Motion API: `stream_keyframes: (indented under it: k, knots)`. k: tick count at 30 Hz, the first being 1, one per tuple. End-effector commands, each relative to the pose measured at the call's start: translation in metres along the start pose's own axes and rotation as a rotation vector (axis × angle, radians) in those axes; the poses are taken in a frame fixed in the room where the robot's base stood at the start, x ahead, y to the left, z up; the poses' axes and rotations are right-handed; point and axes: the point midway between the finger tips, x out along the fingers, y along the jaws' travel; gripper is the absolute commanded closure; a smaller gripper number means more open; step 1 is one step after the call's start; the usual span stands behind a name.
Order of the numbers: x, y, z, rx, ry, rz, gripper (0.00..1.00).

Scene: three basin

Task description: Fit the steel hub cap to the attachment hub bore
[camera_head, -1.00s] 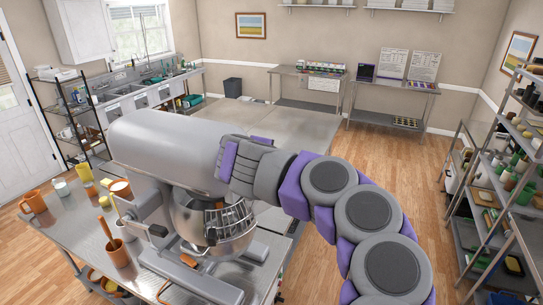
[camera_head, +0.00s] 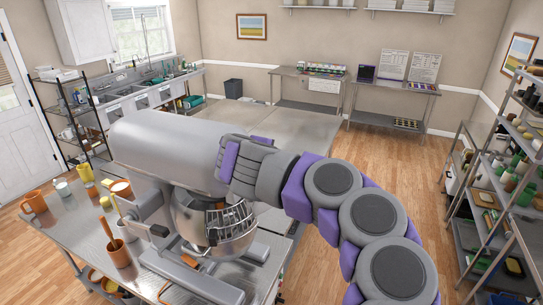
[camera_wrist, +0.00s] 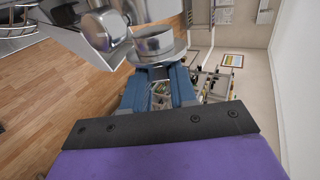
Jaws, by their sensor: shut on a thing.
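The stand mixer (camera_head: 165,150) is grey and stands on the steel table. In the wrist view, my gripper (camera_wrist: 158,78) is shut, its two blue-grey fingers around the lower part of the steel hub cap (camera_wrist: 153,42). The cap is a shiny round piece with a wide flange. A chrome cylindrical part (camera_wrist: 106,30) of the mixer head is just left of the cap; I cannot tell whether they touch. The attachment hub bore is not clearly visible. In the head view, my arm reaches the mixer head's right end, and the fingers and cap are hidden.
The mixer bowl (camera_head: 195,215) with its wire guard is below the head. Orange mugs and a utensil crock (camera_head: 117,254) stand on the table (camera_head: 75,238) at left. A shelf rack (camera_head: 500,190) stands at right. The wooden floor between is clear.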

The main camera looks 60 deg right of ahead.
Motion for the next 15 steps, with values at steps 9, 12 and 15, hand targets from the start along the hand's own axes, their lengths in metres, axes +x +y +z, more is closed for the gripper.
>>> stream_keyframes:
  k: [9, 12, 15]
  knots:
    - [0.001, 0.001, 0.005, -0.002, -0.002, 0.003, 1.0]
    - [0.002, 0.001, 0.008, -0.002, -0.001, 0.003, 1.0]
    - [0.002, 0.001, 0.011, -0.002, -0.001, 0.003, 1.0]
